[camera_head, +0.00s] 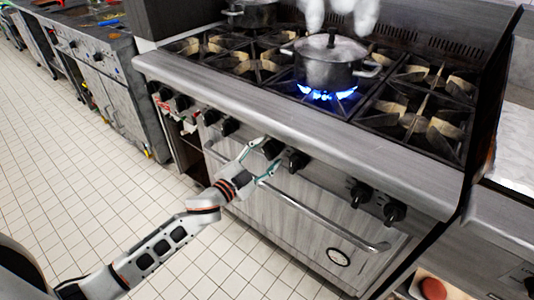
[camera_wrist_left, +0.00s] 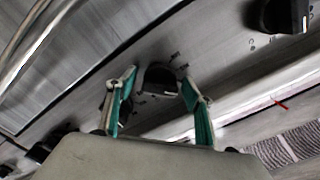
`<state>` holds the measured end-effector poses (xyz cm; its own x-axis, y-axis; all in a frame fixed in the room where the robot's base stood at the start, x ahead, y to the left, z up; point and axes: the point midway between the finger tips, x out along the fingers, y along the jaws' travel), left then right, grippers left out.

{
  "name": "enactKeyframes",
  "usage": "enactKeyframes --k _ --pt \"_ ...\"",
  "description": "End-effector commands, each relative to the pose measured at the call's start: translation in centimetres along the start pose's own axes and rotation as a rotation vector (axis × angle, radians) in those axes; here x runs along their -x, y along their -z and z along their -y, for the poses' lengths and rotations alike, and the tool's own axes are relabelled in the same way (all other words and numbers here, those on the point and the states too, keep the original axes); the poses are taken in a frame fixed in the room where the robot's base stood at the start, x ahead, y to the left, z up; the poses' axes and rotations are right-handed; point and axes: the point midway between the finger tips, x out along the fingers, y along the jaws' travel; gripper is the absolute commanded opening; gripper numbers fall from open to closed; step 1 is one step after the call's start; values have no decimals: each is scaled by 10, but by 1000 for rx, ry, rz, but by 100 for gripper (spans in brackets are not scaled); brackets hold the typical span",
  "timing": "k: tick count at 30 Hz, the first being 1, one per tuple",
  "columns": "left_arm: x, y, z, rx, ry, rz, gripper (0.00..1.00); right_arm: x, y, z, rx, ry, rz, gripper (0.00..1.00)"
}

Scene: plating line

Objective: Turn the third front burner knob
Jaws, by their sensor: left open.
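A row of several black burner knobs runs along the stove's front panel. My left gripper (camera_head: 262,159) is at the middle of this row, open, with its green-sided fingers on either side of one black knob (camera_head: 272,148). In the left wrist view this knob (camera_wrist_left: 160,78) shows between the two open fingertips, near their ends; I cannot tell whether they touch it. A second knob (camera_head: 298,160) is just to its right. Two more knobs, one of them here (camera_head: 361,193), are further right, and others (camera_head: 229,126) are to the left. My right gripper is not in view.
A lidded steel pot (camera_head: 331,62) stands over a lit blue flame (camera_head: 327,93), with white steam-like puffs above. An oven door handle (camera_head: 320,222) runs below the knobs. The tiled floor (camera_head: 100,170) at left is clear.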

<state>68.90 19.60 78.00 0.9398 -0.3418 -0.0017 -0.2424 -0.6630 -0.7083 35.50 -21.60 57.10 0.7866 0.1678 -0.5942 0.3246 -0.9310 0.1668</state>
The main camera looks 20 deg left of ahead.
Motion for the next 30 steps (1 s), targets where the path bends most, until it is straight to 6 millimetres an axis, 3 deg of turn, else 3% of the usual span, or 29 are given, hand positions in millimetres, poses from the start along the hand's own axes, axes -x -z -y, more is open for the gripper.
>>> enactKeyframes --k 5,9,20,30 --pt "0 0 0 0 0 0 49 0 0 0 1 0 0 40" --pt "0 0 0 1 0 -1 15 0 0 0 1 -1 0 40" --pt "0 1 1 -34 1 -1 15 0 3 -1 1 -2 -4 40" --pt "0 2 2 -249 3 -2 15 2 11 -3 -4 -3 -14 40"
